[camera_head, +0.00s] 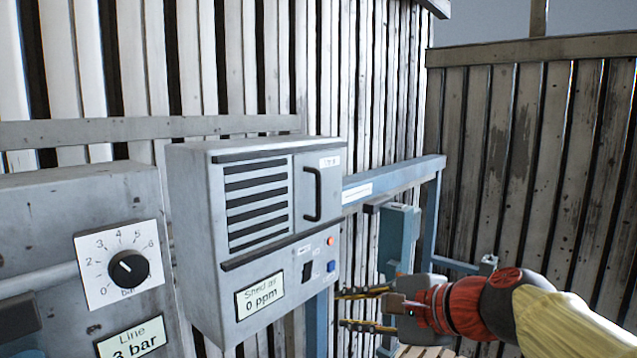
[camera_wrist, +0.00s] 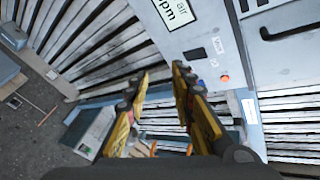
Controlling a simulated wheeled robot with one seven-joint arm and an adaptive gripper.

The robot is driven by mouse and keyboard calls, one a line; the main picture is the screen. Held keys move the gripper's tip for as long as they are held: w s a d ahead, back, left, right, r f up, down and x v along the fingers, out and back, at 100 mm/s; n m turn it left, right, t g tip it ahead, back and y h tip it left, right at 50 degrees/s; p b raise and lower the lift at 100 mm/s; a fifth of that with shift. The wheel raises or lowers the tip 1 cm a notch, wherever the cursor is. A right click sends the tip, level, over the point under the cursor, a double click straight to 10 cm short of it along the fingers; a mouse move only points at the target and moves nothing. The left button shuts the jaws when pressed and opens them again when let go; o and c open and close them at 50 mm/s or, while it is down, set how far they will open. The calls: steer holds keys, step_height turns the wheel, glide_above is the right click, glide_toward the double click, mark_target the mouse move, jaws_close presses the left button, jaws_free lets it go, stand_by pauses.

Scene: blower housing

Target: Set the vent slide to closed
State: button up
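The vent slide (camera_head: 309,195) is a grey panel with a black upright bar handle, at the right of the grey housing's front (camera_head: 196,240). The dark louvre slots (camera_head: 258,205) to its left are uncovered. In the wrist view, part of the slide's black handle (camera_wrist: 290,28) shows at the top right. My gripper (camera_head: 342,309) is at the lower right of the housing, below the handle and apart from it. In the wrist view, my gripper's two yellow fingers (camera_wrist: 160,72) are spread with nothing between them.
The housing also bears a black rocker switch (camera_head: 307,271), an orange lamp (camera_head: 331,241), a blue button (camera_head: 331,266) and a "0 ppm" display (camera_head: 260,297). A pressure dial (camera_head: 129,268) is at the left. A blue frame (camera_head: 400,180) stands behind my gripper.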

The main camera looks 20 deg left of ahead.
steer(key=w+a+r+m+t+y, duration=0.1)
steer(key=w+a+r+m+y, duration=0.15)
steer(key=r, duration=0.35)
steer(key=w+a+r+m+t+y, duration=0.1)
steer(key=w+r+m, duration=0.1)
steer(key=r+m, duration=0.3)
steer(key=m+t, duration=0.2)
steer(key=m, duration=0.4)
glide_toward(320, 188)
steer(key=x, duration=0.3)
steer(key=shift+y, duration=0.35)
steer(key=p+x, duration=0.1)
steer(key=x, duration=0.6)
steer(key=shift+w+a+f, duration=0.15)
steer(key=shift+w+a, duration=0.05)
steer(key=shift+w, duration=0.1)
steer(key=shift+c, duration=1.2)
steer(key=c, duration=0.4)
